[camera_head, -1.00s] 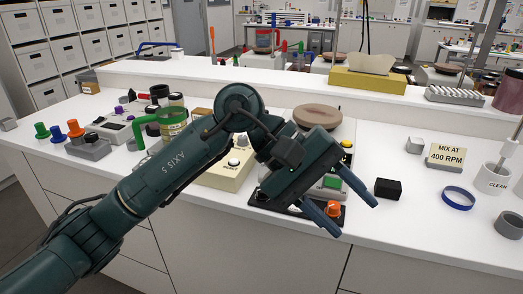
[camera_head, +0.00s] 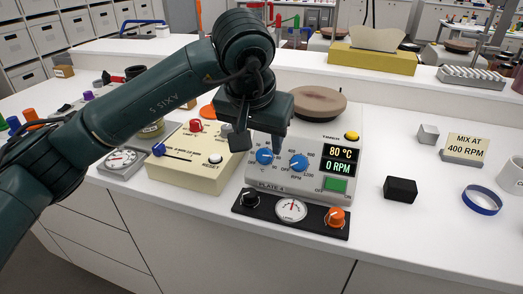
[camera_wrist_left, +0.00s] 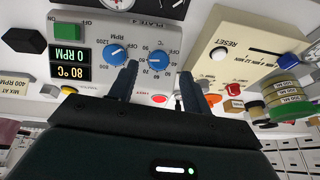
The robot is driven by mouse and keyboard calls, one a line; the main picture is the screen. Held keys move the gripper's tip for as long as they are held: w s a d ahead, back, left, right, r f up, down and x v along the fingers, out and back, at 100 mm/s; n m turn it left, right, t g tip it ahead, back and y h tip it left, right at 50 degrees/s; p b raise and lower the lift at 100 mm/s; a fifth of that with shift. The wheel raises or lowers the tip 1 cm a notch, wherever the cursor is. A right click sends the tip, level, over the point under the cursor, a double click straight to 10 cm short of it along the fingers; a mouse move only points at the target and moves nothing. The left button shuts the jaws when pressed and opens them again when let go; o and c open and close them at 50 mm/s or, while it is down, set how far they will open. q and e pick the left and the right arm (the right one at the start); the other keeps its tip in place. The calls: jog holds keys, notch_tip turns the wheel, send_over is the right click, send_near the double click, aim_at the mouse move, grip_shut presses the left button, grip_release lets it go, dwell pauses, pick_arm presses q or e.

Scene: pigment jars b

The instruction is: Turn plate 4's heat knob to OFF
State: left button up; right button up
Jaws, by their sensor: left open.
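Plate 4 (camera_head: 255,178) is a grey hot plate with a sloped front panel. Its left blue knob, the heat knob (camera_head: 265,156), has a temperature scale; the blue RPM knob (camera_head: 299,162) is to its right. The display (camera_head: 341,159) reads 80 °C and 0 RPM. My left gripper (camera_head: 259,143) is open, pointing down over the heat knob. In the left wrist view, upside down, the heat knob (camera_wrist_left: 158,61) appears between the fingertips (camera_wrist_left: 158,72), with the RPM knob (camera_wrist_left: 116,54) beside one finger. I cannot tell whether the fingers touch it. My right gripper is out of view.
A cream box (camera_head: 185,173) with a blue lever stands close on the left. A black strip (camera_head: 263,211) with a dial and orange knob lies in front. A round brown top (camera_head: 308,102) sits behind the panel. A black block (camera_head: 400,189) and blue ring (camera_head: 482,199) are right.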

aim_at(262, 156)
pick_arm(q)
jog(key=shift+x, duration=2.45)
jog(key=c, duration=1)
